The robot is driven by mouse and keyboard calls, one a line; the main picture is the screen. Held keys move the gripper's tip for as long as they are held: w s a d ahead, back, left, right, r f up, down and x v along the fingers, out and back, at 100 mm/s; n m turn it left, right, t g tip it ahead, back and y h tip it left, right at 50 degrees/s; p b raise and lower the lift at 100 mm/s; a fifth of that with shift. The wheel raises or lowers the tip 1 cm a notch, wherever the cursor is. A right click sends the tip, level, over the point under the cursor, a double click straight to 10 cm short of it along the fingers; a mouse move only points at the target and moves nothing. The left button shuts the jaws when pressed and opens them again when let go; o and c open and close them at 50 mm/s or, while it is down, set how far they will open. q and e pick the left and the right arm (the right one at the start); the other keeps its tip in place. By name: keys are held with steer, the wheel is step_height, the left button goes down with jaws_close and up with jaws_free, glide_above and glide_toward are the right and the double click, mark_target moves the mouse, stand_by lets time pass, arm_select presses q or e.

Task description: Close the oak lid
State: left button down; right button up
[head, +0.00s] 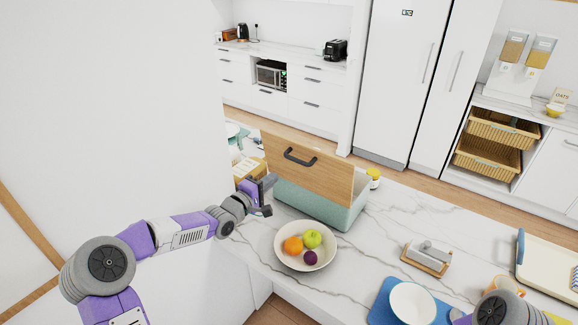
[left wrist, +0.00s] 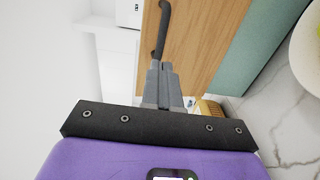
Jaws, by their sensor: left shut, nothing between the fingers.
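The oak lid (head: 308,172) is a flat wooden panel with a black bar handle (head: 299,156). It stands steeply raised on the teal box (head: 322,207) on the marble counter. My left gripper (head: 267,183) is at the left end of the box, near the lid's lower left corner. In the left wrist view, its fingers (left wrist: 163,72) are together and empty, with the oak lid (left wrist: 205,45) close beyond them and the handle (left wrist: 162,28) past the tips. I cannot tell whether they touch the lid. My right gripper is out of view.
A fruit bowl (head: 305,259) stands close in front of the box. A yellow jar (head: 374,178) is at its right end. A butter dish (head: 427,257), a white plate (head: 412,304) on a blue mat and a tray (head: 545,268) lie further right. Bare marble lies between.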

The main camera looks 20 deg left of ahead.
mark_target(295, 161)
arm_select(q)
steer(key=p+x, duration=0.1)
steer(key=x, duration=0.8)
steer(key=shift+w+d+f, duration=0.1)
steer(key=shift+w+d, duration=0.15)
steer(key=shift+w, duration=0.05)
steer(key=shift+p, duration=0.3)
